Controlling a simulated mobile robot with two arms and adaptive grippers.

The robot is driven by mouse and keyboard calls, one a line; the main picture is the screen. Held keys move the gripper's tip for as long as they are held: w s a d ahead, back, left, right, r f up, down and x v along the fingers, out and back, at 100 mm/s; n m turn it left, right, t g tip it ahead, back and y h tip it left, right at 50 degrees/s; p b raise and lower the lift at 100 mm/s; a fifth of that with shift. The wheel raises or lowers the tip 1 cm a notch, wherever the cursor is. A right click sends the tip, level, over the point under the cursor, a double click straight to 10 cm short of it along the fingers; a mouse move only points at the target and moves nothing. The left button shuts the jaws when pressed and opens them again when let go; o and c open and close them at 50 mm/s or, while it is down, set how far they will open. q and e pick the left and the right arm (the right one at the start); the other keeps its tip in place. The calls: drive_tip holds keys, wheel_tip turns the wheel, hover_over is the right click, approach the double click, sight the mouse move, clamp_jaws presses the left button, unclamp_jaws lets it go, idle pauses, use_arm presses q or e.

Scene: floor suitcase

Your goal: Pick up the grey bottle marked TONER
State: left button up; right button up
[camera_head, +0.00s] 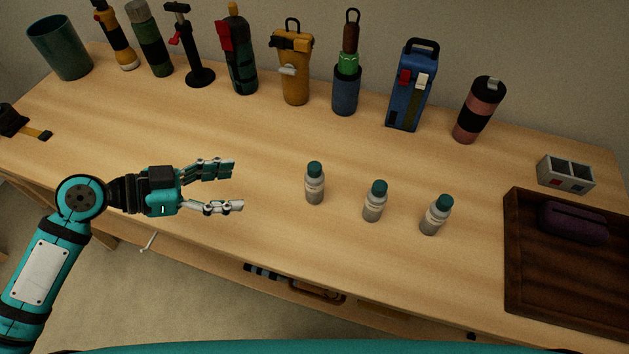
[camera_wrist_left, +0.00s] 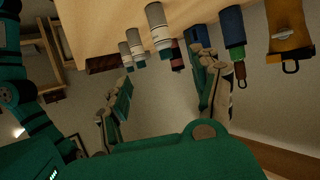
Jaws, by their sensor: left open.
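Three small grey bottles with teal caps stand upright in a row on the wooden table. They are the left bottle (camera_head: 315,184), the middle bottle (camera_head: 374,202) and the right bottle (camera_head: 435,215). Their labels are too small to read, so I cannot tell which is marked TONER. My left gripper (camera_head: 240,188) is open and empty, left of the left bottle and apart from it, with its fingers pointing right toward it. The left wrist view shows the bottles upside down, the nearest bottle (camera_wrist_left: 159,28) between the open fingers' directions. My right gripper is not in view.
Several tools and flasks line the back of the table (camera_head: 230,130), including a yellow canister (camera_head: 294,68) and a blue box (camera_head: 411,88). A dark wooden tray (camera_head: 540,290) with a purple case (camera_head: 573,223) is at right, near a grey divided holder (camera_head: 566,174). Around the bottles is clear.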

sight(306, 180)
use_arm(q)
drive_tip(key=p+x, duration=0.2)
drive_tip(key=x, duration=1)
drive_tip(key=shift+w+d+f+p, duration=0.1)
drive_tip(key=shift+w+f+p, duration=0.15)
drive_tip(key=shift+p, duration=0.1)
drive_tip(key=p+x, duration=0.1)
drive_tip(key=x, duration=0.3)
drive_tip(key=shift+w+f, duration=0.1)
drive_tip(key=shift+w, duration=0.1)
drive_tip(key=shift+w+d+f, duration=0.15)
drive_tip(key=shift+d+f, duration=0.1)
drive_tip(key=shift+d, duration=0.2)
drive_tip(key=shift+a, duration=0.1)
drive_tip(key=c, duration=1.3)
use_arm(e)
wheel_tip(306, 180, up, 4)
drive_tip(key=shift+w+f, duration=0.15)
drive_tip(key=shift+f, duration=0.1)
